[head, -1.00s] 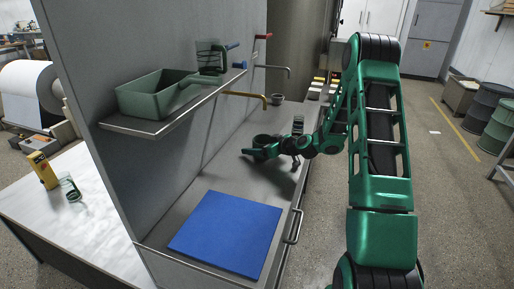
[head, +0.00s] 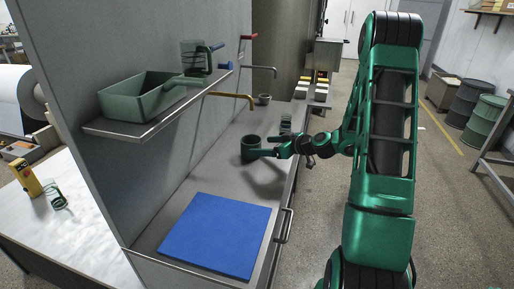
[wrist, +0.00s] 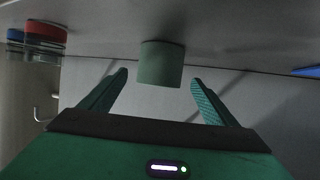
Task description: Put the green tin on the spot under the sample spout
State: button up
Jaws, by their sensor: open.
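The green tin (head: 250,148) stands upright on the grey bench behind the blue mat, below the brass spout (head: 234,96) in the picture. Whether it is directly under that spout I cannot tell. My gripper (head: 269,146) is open just right of the tin. In the wrist view the tin (wrist: 161,64) appears centred ahead of my gripper (wrist: 160,77), with a gap to each finger. A steel spout (head: 262,69) is farther back. No marked spot shows clearly.
The blue mat (head: 217,234) lies on the near bench. A shelf (head: 160,124) holds a green tray (head: 142,97). A glass jar (head: 286,123) stands behind my gripper, and a small grey cup (head: 264,99) farther back. The bench between mat and tin is clear.

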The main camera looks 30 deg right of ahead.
jog(key=shift+s+d+r, duration=0.1)
jog(key=shift+s+r, duration=0.05)
jog(key=shift+s, duration=0.15)
jog(key=shift+s+a, duration=0.25)
jog(key=shift+a, duration=0.1)
jog(key=s+a+g, duration=0.2)
jog(key=s, duration=0.1)
jog(key=s+a+g, duration=0.1)
jog(key=s, duration=0.1)
jog(key=shift+a+r, duration=0.2)
jog(key=shift+r, duration=0.2)
jog(key=s+g, duration=0.1)
jog(key=s+g+h, duration=0.1)
jog(key=s, duration=0.1)
jog(key=s+a+r, duration=0.1)
jog(key=s, duration=0.1)
jog(key=shift+s+g, duration=0.2)
jog(key=shift+g, duration=0.2)
jog(key=s+r+m+g+h, duration=0.1)
jog(key=s+r+m+g, duration=0.1)
jog(key=s, duration=0.8)
jog(key=s+r+m+g+h, duration=0.1)
jog(key=s+m, duration=0.4)
jog(key=s, duration=0.5)
jog(key=s+r+m+g+h, duration=0.1)
jog(key=s+r+m+g, duration=0.2)
jog(key=s, duration=0.8)
jog(key=shift+d+r+m+g+h, duration=0.3)
jog(key=shift+r+m+g+h, duration=0.1)
jog(key=shift+r, duration=0.55)
